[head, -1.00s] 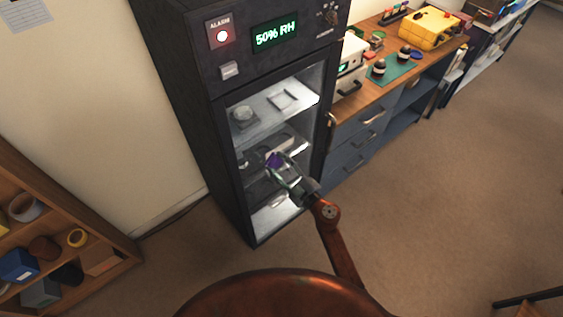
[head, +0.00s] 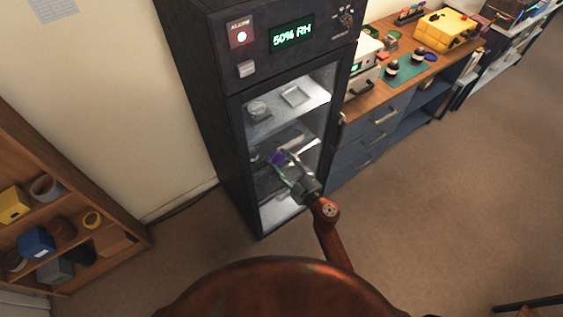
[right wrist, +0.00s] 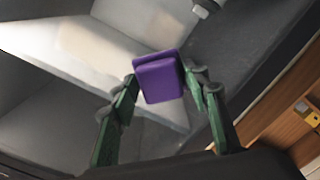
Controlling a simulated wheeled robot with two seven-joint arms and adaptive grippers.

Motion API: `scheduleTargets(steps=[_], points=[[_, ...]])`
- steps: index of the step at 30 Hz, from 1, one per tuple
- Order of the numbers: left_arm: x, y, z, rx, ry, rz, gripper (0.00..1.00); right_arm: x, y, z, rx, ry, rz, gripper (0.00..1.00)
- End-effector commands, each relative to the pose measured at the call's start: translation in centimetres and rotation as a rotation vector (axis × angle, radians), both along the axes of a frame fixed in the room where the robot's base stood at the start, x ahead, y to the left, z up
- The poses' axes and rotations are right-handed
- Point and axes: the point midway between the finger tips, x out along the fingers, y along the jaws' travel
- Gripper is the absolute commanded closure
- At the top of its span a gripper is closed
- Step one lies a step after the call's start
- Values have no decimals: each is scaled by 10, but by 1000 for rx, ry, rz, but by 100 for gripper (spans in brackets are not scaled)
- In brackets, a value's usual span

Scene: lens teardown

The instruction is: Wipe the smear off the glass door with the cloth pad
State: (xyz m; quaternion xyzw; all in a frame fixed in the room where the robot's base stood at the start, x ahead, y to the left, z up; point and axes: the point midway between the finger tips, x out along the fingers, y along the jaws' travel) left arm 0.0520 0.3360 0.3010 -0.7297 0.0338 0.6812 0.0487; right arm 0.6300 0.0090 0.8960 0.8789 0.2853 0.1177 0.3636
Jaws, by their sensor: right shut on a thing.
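The dark cabinet's glass door (head: 312,116) is shut, and lit shelves with items show through it. My right gripper (head: 282,162) is in front of the lower half of the door. In the right wrist view my right gripper (right wrist: 160,85) is shut on the purple cloth pad (right wrist: 158,78), which sits between the green fingertips and faces the glass. The pad also shows small in the head view (head: 277,158). I cannot tell whether the pad touches the glass. A pale, blurry patch (right wrist: 95,45) shows in the right wrist view; I cannot tell whether it is the smear. My left gripper is not in view.
The door handle (head: 341,128) is on the door's right edge. A wooden bench (head: 375,92) with drawers stands to the right, holding bottles and a yellow case (head: 446,30). A wooden shelf unit (head: 118,215) stands at the left. The carpet (head: 450,200) at right is clear.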

Motion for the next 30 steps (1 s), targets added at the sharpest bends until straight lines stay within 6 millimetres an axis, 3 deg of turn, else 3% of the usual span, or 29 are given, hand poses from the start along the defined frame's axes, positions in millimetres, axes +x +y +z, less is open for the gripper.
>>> scheduleTargets(steps=[30], points=[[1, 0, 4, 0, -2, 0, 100, 41, -52, 0, -2, -2, -4, 77]])
